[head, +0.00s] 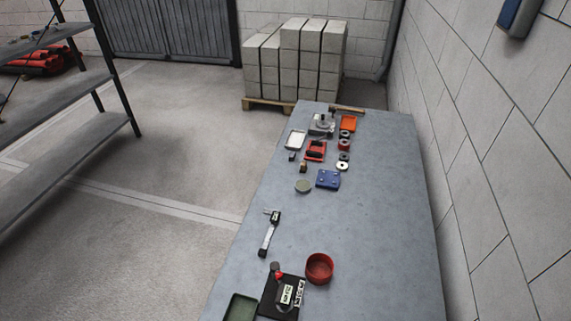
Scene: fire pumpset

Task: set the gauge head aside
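No part is clearly recognisable as the gauge head at this size. A long silver tool with a black end (268,232) lies nearer, close to the left edge. Nearer still, a black block with white labels and a red knob (284,291) stands at the front. I cannot tell whether any of these is the gauge head. Neither of my grippers shows in the head view.
A red bowl (319,268) and a green tray (241,307) flank the labelled block.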

